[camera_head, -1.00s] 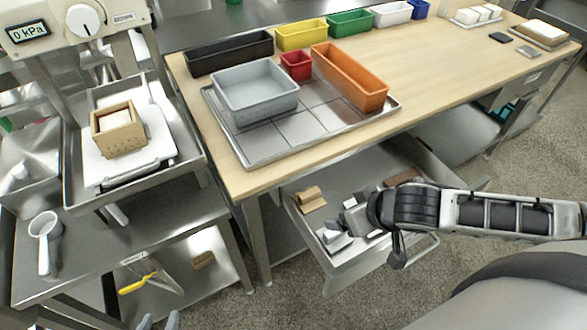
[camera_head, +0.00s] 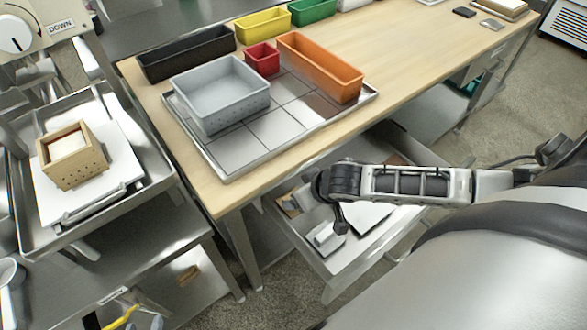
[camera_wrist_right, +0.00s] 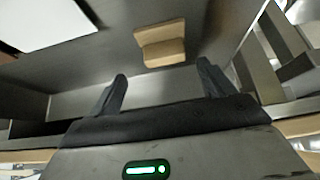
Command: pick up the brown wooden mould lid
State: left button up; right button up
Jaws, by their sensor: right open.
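The brown wooden mould lid (camera_wrist_right: 162,45) is a tan stepped block lying on the metal floor of the open drawer.
A bench with a metal tray (camera_head: 222,172) and coloured bins stands above. A perforated wooden mould (camera_head: 72,155) sits on the press at left.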

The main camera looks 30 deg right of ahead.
jog(key=x, duration=0.4)
jog(key=shift+a+r+b, duration=0.1)
jog(key=shift+a+b, duration=0.2)
jog(key=shift+a, duration=0.1)
jog(key=shift+w+f, duration=0.35)
jog(key=shift+f, duration=0.1)
jog(key=c, duration=1.1)
pick_arm(q)
jog(key=shift+w+d, duration=0.1)
jog(key=shift+w, duration=0.2)
pick_arm(e)
jog(key=shift+s+r, duration=0.1)
